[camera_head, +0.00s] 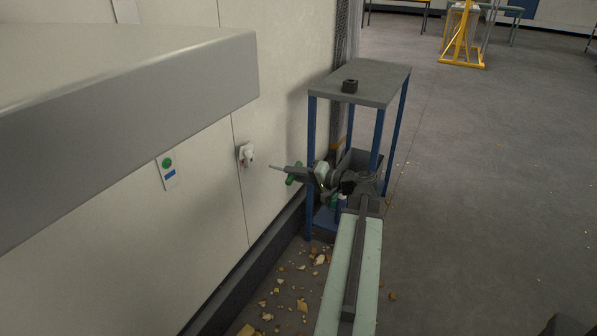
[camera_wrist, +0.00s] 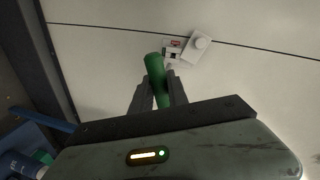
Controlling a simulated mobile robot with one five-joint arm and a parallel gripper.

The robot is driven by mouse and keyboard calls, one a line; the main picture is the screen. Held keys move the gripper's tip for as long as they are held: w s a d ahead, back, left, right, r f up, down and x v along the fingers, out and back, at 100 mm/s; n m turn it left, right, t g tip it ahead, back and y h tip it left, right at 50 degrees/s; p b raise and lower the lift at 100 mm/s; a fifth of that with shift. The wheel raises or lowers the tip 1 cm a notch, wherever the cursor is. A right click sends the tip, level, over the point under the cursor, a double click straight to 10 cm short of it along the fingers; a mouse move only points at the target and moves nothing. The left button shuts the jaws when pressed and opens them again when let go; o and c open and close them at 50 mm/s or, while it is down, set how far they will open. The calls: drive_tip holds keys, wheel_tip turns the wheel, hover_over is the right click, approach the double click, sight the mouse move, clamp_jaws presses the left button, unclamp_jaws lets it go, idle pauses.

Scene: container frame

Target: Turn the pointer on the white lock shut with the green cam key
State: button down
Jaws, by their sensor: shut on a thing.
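The white lock (camera_head: 246,154) is fixed on the pale wall panel, left of my gripper. In the wrist view the lock (camera_wrist: 197,46) shows as a white plate with a round knob, beside a small red and dark marking (camera_wrist: 174,46). The pointer's exact angle is too small to tell. My gripper (camera_head: 299,173) is shut on the green cam key (camera_head: 291,179). A thin grey shaft extends from there toward the wall, apart from the lock. In the wrist view the green key (camera_wrist: 153,66) stands between the fingers (camera_wrist: 160,92); its lower part is hidden.
A plate with a green button (camera_head: 168,172) is on the wall at left. A large grey ledge (camera_head: 130,90) juts out at upper left.

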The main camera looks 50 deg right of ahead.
sight(277, 168)
drive_tip(key=m, duration=0.1)
drive_tip(key=w+m+y, duration=0.1)
drive_tip(key=m, duration=0.3)
drive_tip(key=w+m+y, duration=0.1)
drive_tip(key=m, duration=0.1)
drive_tip(key=shift+w+a+m+g+b, duration=0.15)
drive_tip(key=shift+w+m+g+b, duration=0.05)
drive_tip(key=shift+m+g+b, duration=0.1)
drive_tip(key=shift+x, duration=1)
drive_tip(key=shift+w+a+r, duration=0.1)
drive_tip(key=shift+w+a, duration=0.05)
drive_tip(key=shift+w, duration=0.35)
drive_tip(key=shift+w+a+r, duration=0.15)
drive_tip(key=shift+w, duration=0.35)
drive_tip(key=shift+r+x, duration=0.15)
drive_tip(key=shift+x, duration=0.6)
drive_tip(key=shift+r+x, duration=0.15)
drive_tip(key=shift+x, duration=0.55)
drive_tip(key=shift+w+d+r, duration=0.1)
